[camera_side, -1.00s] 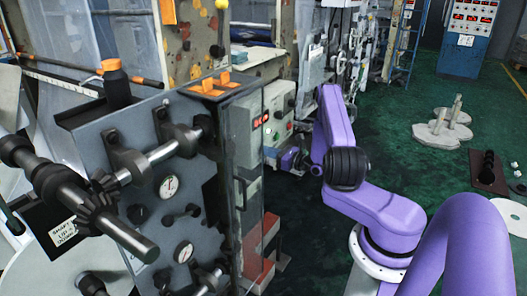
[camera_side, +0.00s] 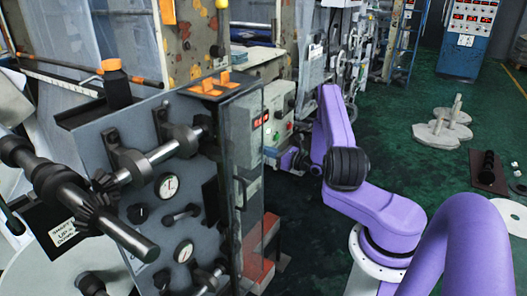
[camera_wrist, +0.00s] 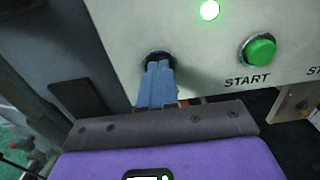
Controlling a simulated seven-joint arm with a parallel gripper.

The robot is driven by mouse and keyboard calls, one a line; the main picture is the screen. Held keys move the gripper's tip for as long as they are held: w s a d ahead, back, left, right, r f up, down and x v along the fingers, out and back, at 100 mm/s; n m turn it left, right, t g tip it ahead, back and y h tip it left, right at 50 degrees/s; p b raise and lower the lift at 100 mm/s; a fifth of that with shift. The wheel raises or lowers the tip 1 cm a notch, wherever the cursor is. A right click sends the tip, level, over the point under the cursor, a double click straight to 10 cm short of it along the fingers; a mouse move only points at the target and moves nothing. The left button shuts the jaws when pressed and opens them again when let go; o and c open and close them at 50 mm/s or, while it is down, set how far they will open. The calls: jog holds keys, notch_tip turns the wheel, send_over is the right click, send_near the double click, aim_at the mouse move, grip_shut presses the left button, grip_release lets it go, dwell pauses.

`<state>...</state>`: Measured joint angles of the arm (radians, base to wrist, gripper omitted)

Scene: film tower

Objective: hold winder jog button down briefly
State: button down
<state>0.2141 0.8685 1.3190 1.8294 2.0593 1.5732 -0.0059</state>
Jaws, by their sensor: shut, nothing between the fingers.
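The control panel (camera_side: 277,117) is a pale box on the side of the machine, with a lit red display. In the wrist view its face (camera_wrist: 215,75) shows a green START button (camera_wrist: 258,50) and a lit green lamp (camera_wrist: 209,10). A dark round button (camera_wrist: 158,57) sits left of START, mostly hidden behind my fingers. No label for it shows. My gripper (camera_wrist: 158,68) is shut and empty, with its blue fingertips at this button. They look to be touching it, but I cannot tell whether it is pressed in. In the side view my gripper (camera_side: 279,159) is at the panel's lower edge.
The grey machine (camera_side: 165,200) with shafts and dials stands left of the panel. The green floor (camera_side: 395,140) behind my arm is mostly open.

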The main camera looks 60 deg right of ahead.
dwell(0.4)
jog(key=s, duration=0.8)
dwell(0.5)
